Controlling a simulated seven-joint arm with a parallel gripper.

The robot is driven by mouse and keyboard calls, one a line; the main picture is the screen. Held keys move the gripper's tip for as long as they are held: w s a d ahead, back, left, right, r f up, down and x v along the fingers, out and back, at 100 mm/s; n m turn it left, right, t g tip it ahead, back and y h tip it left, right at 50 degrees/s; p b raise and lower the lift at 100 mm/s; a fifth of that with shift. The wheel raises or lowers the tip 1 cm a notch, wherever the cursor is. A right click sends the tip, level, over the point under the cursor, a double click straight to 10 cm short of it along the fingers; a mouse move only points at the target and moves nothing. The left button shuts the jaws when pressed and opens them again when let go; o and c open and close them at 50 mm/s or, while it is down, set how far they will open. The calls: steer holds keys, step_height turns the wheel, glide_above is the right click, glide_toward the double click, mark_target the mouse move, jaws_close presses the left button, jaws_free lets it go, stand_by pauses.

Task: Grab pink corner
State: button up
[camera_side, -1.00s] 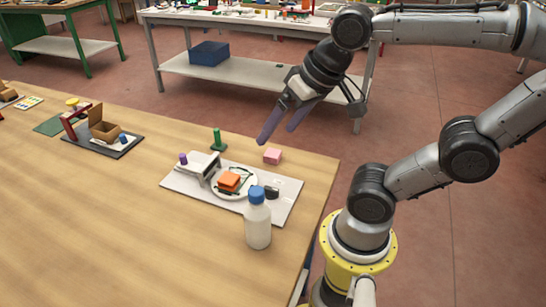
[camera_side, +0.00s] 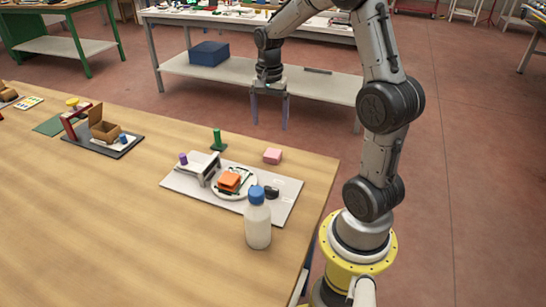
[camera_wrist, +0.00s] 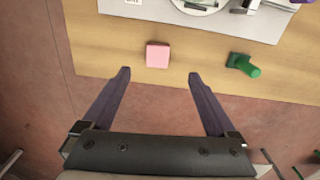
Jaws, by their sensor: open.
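A small pink block (camera_side: 272,156) lies on the wooden table near its back right edge, just behind the light grey board. In the wrist view the pink block (camera_wrist: 158,54) is ahead of the fingertips, roughly centred between them. My gripper (camera_side: 269,127) points down with its two purple fingers spread apart, beyond the table's back edge and higher than the block. In the wrist view my gripper (camera_wrist: 159,74) is wide open with nothing between its fingers.
A green peg on a base (camera_side: 218,140) stands left of the pink block. The grey board (camera_side: 286,204) carries a white round plate with an orange block (camera_side: 229,182). A blue-capped bottle (camera_side: 258,220) stands at its front. The table's left foreground is clear.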

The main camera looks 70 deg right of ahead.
glide_above(272, 155)
steer(key=f, duration=0.7)
steer(key=shift+w+a, duration=0.1)
steer(key=shift+w, duration=0.15)
steer(key=shift+s+d+f, duration=0.1)
steer(key=shift+f, duration=1.25)
steer(key=shift+s+d+f, duration=0.1)
steer(key=shift+f, duration=1.2)
steer(key=c, duration=1.4)
steer(key=shift+r, duration=0.2)
